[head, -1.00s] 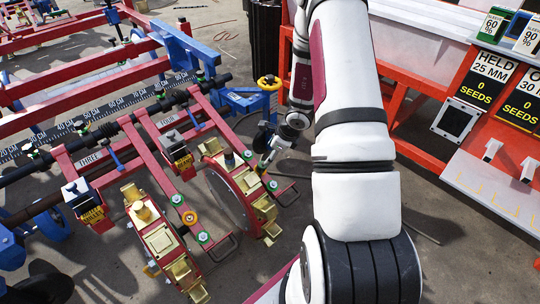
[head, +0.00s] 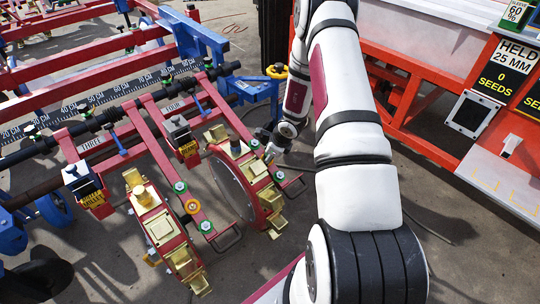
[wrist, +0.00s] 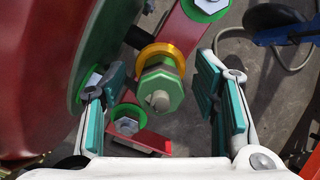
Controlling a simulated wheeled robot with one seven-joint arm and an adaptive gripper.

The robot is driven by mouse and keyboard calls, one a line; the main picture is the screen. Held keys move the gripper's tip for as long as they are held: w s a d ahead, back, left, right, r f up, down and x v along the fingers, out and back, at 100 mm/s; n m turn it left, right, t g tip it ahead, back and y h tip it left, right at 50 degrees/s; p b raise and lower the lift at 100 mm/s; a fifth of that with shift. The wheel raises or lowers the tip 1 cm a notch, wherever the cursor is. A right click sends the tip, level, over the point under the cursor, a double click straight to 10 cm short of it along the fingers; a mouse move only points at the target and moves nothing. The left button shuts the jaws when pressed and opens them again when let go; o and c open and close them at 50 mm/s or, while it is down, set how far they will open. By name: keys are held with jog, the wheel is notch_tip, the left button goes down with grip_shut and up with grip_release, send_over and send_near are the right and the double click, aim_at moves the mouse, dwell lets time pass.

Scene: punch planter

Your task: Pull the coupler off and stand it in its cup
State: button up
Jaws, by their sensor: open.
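In the wrist view a green hex-shaped piece (wrist: 160,88) with a pale rounded tip and a yellow-orange collar (wrist: 160,55) behind it sits at the red link arm; it looks like the coupler. My gripper (wrist: 163,80) is open, with one teal-padded finger on each side of it and no clear contact. In the head view my gripper (head: 271,152) is low beside the red-rimmed wheel (head: 235,185) of row unit four, and the coupler there is largely hidden. I cannot make out which thing is the cup.
A red drum edge (wrist: 35,80) stands close to the left finger in the wrist view. A lower green-ringed bolt (wrist: 126,122) is below. A blue stand with a yellow ring (head: 276,72) is behind the arm. A red bench (head: 440,140) stands at right; open floor lies between.

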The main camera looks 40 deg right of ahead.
grip_shut()
dwell(0.4)
jog(key=shift+p+v, duration=0.4)
jog(key=shift+v, duration=0.4)
jog(key=shift+p+v, duration=0.45)
jog(key=shift+v, duration=0.5)
jog(key=shift+r, duration=0.4)
jog(key=shift+s+r+p, duration=0.2)
jog(key=shift+r+p, duration=0.15)
jog(key=shift+r, duration=0.1)
